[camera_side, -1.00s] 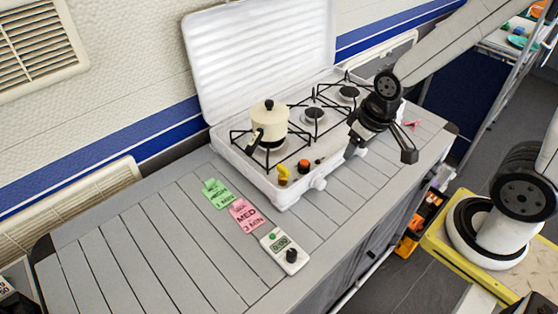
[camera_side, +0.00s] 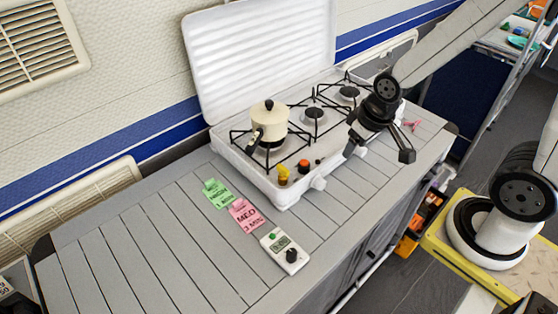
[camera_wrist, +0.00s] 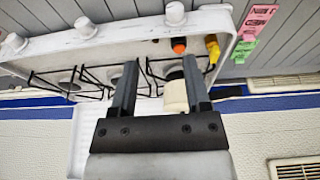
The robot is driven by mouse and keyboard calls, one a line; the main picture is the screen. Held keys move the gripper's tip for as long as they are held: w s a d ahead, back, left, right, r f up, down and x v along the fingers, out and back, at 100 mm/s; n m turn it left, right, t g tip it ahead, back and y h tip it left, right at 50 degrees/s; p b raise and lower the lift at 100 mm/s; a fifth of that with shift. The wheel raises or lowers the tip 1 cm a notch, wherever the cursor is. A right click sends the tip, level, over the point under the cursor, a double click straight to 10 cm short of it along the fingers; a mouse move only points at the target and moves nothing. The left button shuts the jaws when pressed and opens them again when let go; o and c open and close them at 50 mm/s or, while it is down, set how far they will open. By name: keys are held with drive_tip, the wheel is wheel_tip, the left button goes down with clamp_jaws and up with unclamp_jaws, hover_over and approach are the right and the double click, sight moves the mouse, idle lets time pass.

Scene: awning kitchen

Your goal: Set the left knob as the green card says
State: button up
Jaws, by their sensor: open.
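The left knob (camera_side: 318,183) is a white knob on the front of the white stove, at its left end. In the wrist view, which is upside down, it shows at the top (camera_wrist: 175,14). The green card (camera_side: 217,193) lies on the counter left of the stove. It appears to read HIGH and 1 MIN, but the print is small. My gripper (camera_side: 378,154) is open and empty, near the stove's front right part, to the right of the left knob. Its two fingers (camera_wrist: 160,92) are spread in the wrist view.
A pink card (camera_side: 245,215) marked MED, 3 MIN and a white timer (camera_side: 284,250) lie beside the green card. A cream pot (camera_side: 269,122) stands on the left burner. A yellow lever (camera_side: 283,174) and red button (camera_side: 303,165) sit on the stove. The lid (camera_side: 262,60) is raised behind.

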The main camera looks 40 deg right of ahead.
sight(325, 185)
drive_tip(key=w+d+f+t+y, duration=0.1)
drive_tip(key=d+f, duration=0.1)
drive_tip(key=f, duration=0.2)
drive_tip(key=w+d+f+m+t+y, duration=0.1)
drive_tip(key=d+f+t, duration=0.1)
drive_tip(key=f, duration=0.2)
drive_tip(key=w+d+f+t+y, duration=0.1)
drive_tip(key=d+f, duration=0.2)
drive_tip(key=f, duration=0.1)
drive_tip(key=shift+w, duration=0.3)
drive_tip(key=s+a+y, duration=0.1)
drive_tip(key=s+f+m+t+y, duration=0.1)
drive_tip(key=y, duration=0.1)
drive_tip(key=s+a+m+t+y, duration=0.1)
drive_tip(key=shift+a+f+y, duration=0.3)
drive_tip(key=shift+s+a+r+m+t+y, duration=0.15)
drive_tip(key=shift+s+a+m+t+y, duration=0.3)
drive_tip(key=shift+y, duration=0.25)
drive_tip(key=shift+a, duration=0.1)
drive_tip(key=shift+x, duration=3.8)
